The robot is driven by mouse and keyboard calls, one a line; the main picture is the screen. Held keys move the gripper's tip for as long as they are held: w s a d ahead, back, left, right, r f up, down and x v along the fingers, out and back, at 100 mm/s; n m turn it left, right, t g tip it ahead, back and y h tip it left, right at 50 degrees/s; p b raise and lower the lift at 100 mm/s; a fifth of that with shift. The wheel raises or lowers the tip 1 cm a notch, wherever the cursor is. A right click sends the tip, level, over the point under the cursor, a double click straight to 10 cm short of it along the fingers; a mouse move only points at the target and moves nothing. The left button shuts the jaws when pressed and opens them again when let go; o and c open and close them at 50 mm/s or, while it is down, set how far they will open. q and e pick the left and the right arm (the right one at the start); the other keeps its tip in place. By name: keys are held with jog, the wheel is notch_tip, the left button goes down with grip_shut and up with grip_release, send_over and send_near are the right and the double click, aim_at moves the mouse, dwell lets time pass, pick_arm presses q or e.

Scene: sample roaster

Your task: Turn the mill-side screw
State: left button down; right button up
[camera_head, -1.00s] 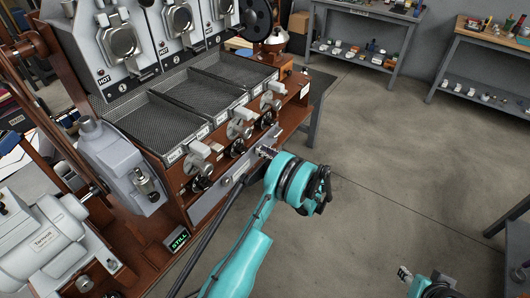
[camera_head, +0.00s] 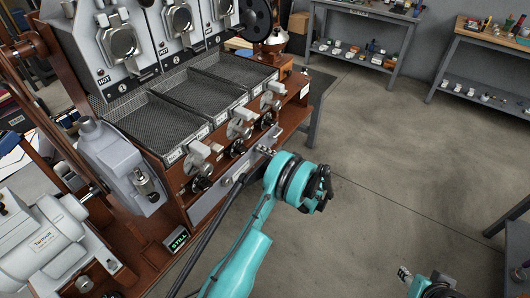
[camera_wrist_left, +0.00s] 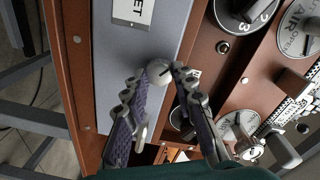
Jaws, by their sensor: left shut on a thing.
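A round silver screw head (camera_wrist_left: 158,71) with a dark slot sits on the long grey panel (camera_wrist_left: 112,75) in the left wrist view. My left gripper (camera_wrist_left: 160,73) is shut on it, with one fingertip on each side of the head. In the head view my left gripper (camera_head: 264,150) reaches the right end of the grey panel (camera_head: 208,205) at the front of the roaster. The screw is too small and covered to make out there. My right gripper (camera_head: 404,273) shows only in part at the lower right, away from the roaster; its jaws are unclear.
Several knobs and dials (camera_head: 238,128) stick out of the brown front close above my left gripper. Mesh trays (camera_head: 185,105) lie above them. A grey motor (camera_head: 45,238) stands at lower left. The floor (camera_head: 400,180) to the right is open, with workbenches (camera_head: 364,12) behind.

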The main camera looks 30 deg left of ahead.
pick_arm(q)
jog(key=m, duration=0.9)
jog(key=shift+f+m+g, duration=0.1)
jog(key=shift+m+g, duration=0.2)
jog(key=shift+m, duration=0.1)
dwell(0.4)
jog(key=c, duration=1.2)
grip_release()
jog(key=shift+d, duration=0.1)
jog(key=d, duration=1.2)
jog(key=shift+s+r, duration=0.25)
jog(key=shift+s, duration=0.1)
jog(key=shift+a, duration=0.1)
